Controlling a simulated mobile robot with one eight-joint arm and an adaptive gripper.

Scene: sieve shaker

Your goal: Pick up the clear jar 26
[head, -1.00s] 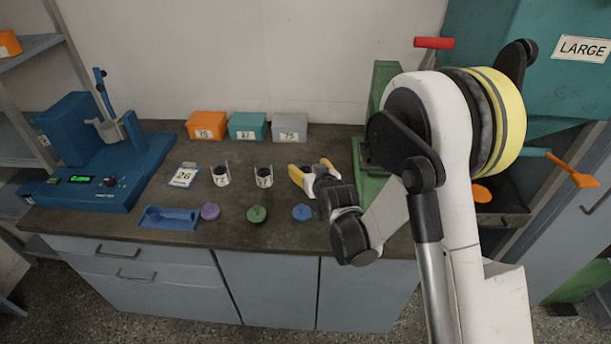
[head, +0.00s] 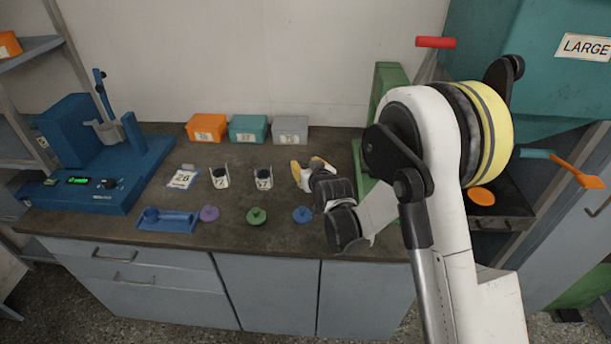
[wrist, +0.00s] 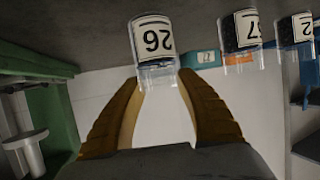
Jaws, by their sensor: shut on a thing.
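The clear jar 26 (wrist: 157,50) shows in the wrist view, upside down in the picture, with a white label and dark contents. My gripper (wrist: 160,82) has its two tan fingers on either side of the jar's clear end, shut on it. In the head view my gripper (head: 308,169) is over the bench at the right end of the jar row. There its fingers and wrist hide most of the jar. I cannot tell whether the jar touches the bench.
Two other labelled jars (head: 220,178) (head: 263,179) stand to the left. A 26 card (head: 182,178) lies beyond them. Purple (head: 209,213), green (head: 256,216) and blue (head: 302,214) lids lie in front. Orange, teal and grey boxes (head: 290,129) stand behind. A green frame (head: 385,90) is close right.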

